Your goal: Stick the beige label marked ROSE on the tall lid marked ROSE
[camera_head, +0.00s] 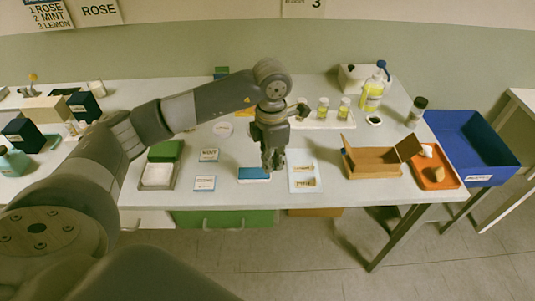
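My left gripper (273,160) points down over the front middle of the table, between a blue block (254,174) and a white sheet (316,167). Its fingertips are small and overlap the scene behind, so I cannot tell whether they are open or hold anything. Two beige labels lie on the sheet, an upper one (303,167) and a lower one (307,183); their print is too small to read. Small bottles with yellow contents (323,108) stand on a white tray behind the gripper. I cannot make out a lid marked ROSE. My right gripper is out of view.
An open cardboard box (372,163), an orange tray (435,172) and a blue bin (478,147) are on the right. A yellow spray bottle (373,94) stands at the back. Two cards, one (209,155) behind the other (204,184), lie left of the blue block.

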